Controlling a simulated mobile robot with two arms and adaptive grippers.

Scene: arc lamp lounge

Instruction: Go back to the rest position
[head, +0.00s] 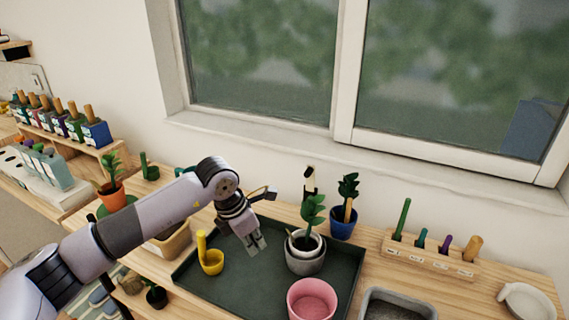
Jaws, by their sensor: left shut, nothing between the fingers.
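My left arm comes in from the left, and my left gripper (256,244) points down over the dark green tray (213,289) on the wooden table. Its fingers are shut and hold nothing. It is between a small yellow pot (212,266) with a yellow stick in it and a grey pot (305,264) that holds a white pot with a green plant (313,212). It looks apart from both. My right gripper is not in view.
A pink pot (312,301) stands at the tray's front. A blue pot (342,229) with a plant is behind the tray. A wooden rack (430,259) with several sticks stands at right. An orange pot (112,196) is beyond my left arm. A window is behind the table.

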